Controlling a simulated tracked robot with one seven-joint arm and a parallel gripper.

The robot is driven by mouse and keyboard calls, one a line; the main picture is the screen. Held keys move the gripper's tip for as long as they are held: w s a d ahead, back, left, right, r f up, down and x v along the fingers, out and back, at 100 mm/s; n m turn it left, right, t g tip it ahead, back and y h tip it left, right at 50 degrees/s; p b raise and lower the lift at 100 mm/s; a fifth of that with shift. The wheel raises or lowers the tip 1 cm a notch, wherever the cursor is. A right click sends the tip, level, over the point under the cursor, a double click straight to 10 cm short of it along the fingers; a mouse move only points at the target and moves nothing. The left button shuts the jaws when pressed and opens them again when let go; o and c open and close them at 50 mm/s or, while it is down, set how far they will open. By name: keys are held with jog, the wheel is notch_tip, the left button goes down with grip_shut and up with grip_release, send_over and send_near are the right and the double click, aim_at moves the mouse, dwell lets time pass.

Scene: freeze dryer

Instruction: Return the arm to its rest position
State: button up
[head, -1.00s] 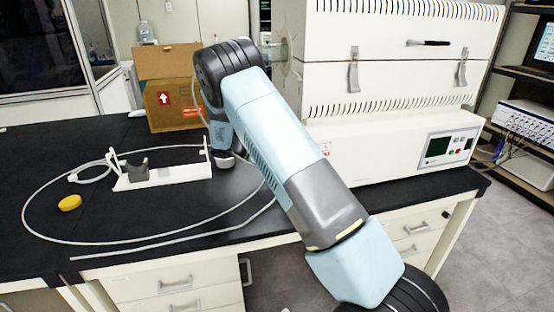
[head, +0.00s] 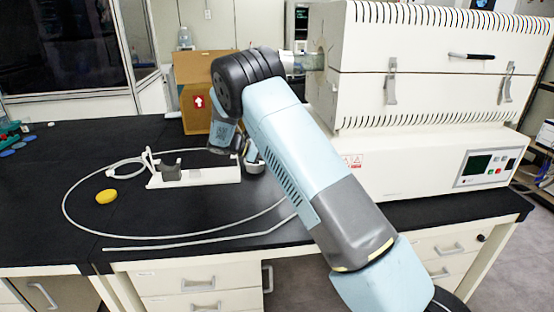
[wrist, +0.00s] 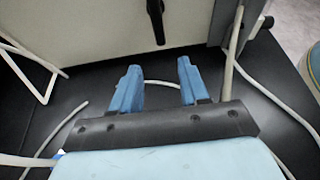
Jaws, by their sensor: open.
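My arm reaches from the lower right of the head view up over the black bench, bends at a dark elbow joint, and drops down behind.
A white furnace-like unit (head: 425,95) stands right of my arm. A cardboard box (head: 195,108) is behind the elbow. A white stand with a grey cradle (head: 195,178), a looped white tube (head: 75,228) and a yellow object (head: 106,196) lie on the bench (head: 40,215) at left.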

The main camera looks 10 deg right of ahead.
jog(key=s+d+r+m+y, duration=0.4)
jog(key=s+d+r, duration=0.2)
jog(key=s+r, duration=0.35)
jog(key=s+d+r+m+y, duration=0.4)
jog(key=s+d+r+m, duration=0.1)
jog(key=s+r, duration=0.45)
jog(key=s+r+m+t+y, duration=0.2)
jog(key=s+m, duration=0.2)
jog(key=s, duration=0.9)
jog(key=s+r+m+t+y, duration=0.2)
jog(key=s+m, duration=0.3)
jog(key=s, duration=0.8)
jog(key=shift+s+d+r+t+y, duration=0.2)
jog(key=shift+d+r+t+y, duration=0.2)
jog(key=shift+t+y, duration=0.35)
